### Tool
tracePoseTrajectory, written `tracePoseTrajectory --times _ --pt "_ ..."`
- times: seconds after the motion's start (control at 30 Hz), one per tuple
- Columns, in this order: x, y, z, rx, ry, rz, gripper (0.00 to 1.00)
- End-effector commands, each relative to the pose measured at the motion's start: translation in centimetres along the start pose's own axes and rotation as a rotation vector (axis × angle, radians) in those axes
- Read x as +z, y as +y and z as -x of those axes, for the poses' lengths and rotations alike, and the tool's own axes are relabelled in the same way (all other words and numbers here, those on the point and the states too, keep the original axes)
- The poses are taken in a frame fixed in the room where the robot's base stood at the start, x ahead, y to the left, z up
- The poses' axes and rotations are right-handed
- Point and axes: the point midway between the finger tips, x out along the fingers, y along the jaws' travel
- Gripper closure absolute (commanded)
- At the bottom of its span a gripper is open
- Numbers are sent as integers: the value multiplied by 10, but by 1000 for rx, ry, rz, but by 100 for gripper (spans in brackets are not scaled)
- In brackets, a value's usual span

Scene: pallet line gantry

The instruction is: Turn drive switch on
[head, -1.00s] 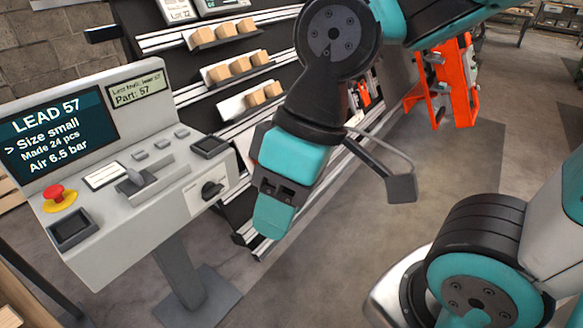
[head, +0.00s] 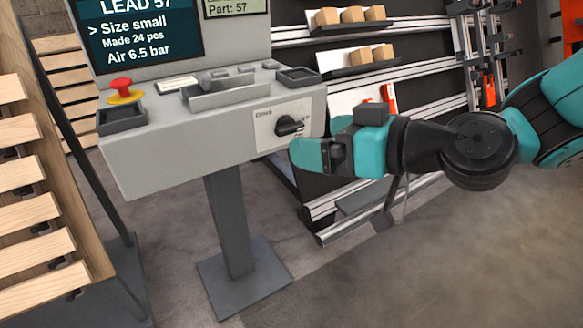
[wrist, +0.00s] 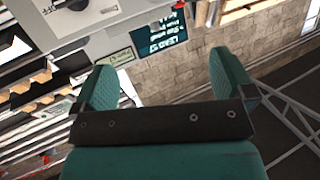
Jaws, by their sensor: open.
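The drive switch (head: 288,126) is a black rotary knob on a pale plate, on the right part of the grey console's front face. Its small lettering is too blurred to read surely. My gripper (head: 318,155) is just below and right of the knob in the head view, its teal fingers pointing left. In the wrist view my gripper (wrist: 163,82) has its two fingers wide apart with nothing between them. The switch (wrist: 72,5) shows there at the top left edge, partly cut off. I see no contact between fingers and knob.
The grey console (head: 150,165) stands on a post and carries a red stop button (head: 121,86), a screen (head: 140,35) and dark trays. A shelf rack (head: 345,60) with small boxes stands behind. Wooden slats (head: 35,210) are at the left. Floor at the lower right is clear.

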Motion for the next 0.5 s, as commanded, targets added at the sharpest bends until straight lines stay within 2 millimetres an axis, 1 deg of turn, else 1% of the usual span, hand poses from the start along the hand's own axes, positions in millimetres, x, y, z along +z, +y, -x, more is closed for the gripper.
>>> tracePoseTrajectory --times 0.03,0.1,0.2,0.33,0.43,0.5 --pt "37 17 -16 50 58 5 0" --pt "53 36 -25 133 135 22 0" --pt "71 60 -31 243 210 38 0" --pt "86 81 -33 345 257 51 0" --pt "87 88 -34 383 271 55 0" --pt "84 91 -36 392 274 58 0"
